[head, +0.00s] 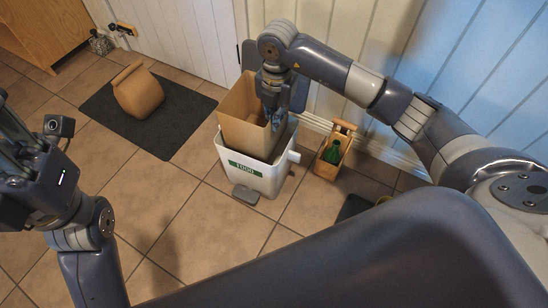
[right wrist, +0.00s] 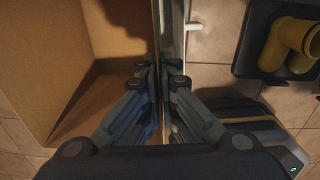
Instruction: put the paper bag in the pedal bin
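The brown, open-topped paper bag (head: 243,118) is upright at the white pedal bin (head: 250,175), its lower part hidden behind the bin's front rim. The bin has a green FOOD label, a grey lid raised behind and a grey pedal in front. My right gripper (head: 272,118) is at the bag's right side. In the right wrist view its fingers (right wrist: 160,75) lie on both sides of the bag's thin wall (right wrist: 157,30), closed on it, with the bag's inside (right wrist: 60,60) to the left. My left gripper (head: 22,140) is at the left edge, away from the bag; its fingertips are unclear.
A tan bag-shaped object (head: 138,92) with a folded top sits on a dark mat (head: 185,125). A wooden carrier (head: 331,160) with a green bottle (head: 332,151) stands right of the bin. Yellow boots (right wrist: 287,45) stand on a black tray (right wrist: 245,50). Floor in front of the bin is clear.

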